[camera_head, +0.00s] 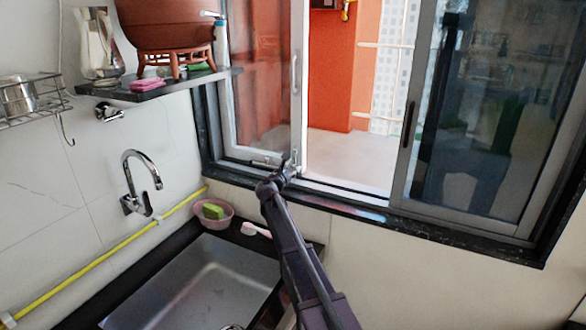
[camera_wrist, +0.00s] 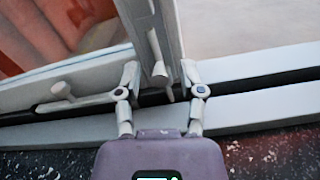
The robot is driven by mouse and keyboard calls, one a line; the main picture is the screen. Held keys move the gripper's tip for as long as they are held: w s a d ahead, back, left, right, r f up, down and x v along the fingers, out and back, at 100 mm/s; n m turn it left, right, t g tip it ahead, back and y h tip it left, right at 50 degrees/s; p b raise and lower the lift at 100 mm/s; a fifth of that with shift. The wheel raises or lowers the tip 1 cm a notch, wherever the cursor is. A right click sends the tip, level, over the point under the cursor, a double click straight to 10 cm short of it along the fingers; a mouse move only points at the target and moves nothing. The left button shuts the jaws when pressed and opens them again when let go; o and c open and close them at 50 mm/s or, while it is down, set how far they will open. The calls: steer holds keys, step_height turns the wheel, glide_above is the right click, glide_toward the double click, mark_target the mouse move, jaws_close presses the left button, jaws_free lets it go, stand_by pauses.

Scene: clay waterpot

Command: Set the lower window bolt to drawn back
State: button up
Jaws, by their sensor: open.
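The lower window bolt (camera_wrist: 90,102) is a pale rod lying along the bottom rail of the left window sash, with a small round knob (camera_wrist: 61,90) at its left. In the head view the bolt (camera_head: 262,160) is small, low on the left sash. My gripper (camera_wrist: 159,72) is open and empty at the sash's lower corner. Its fingers stand on either side of the sash's upright edge (camera_wrist: 146,25) and a small grey peg (camera_wrist: 158,74). The left finger overlaps the bolt's right end in view; I cannot tell whether they touch. In the head view my gripper (camera_head: 291,163) covers that corner.
The right sash (camera_head: 480,120) stands across an open gap from the left sash. A dark sill (camera_head: 400,226) runs below. A sink (camera_head: 195,285), a pink bowl with a green sponge (camera_head: 213,213) and a faucet (camera_head: 138,180) lie left of my arm. A shelf (camera_head: 160,88) holds a clay pot (camera_head: 165,25).

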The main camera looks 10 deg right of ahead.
steer(key=shift+d, duration=0.1)
jaws_close()
steer(key=shift+w+r+p, duration=0.15)
steer(key=shift+r+p, duration=1.1)
steer(key=shift+p, duration=0.1)
steer(key=shift+c, duration=2)
jaws_free()
steer(key=o, duration=0.4)
steer(key=shift+r, duration=0.15)
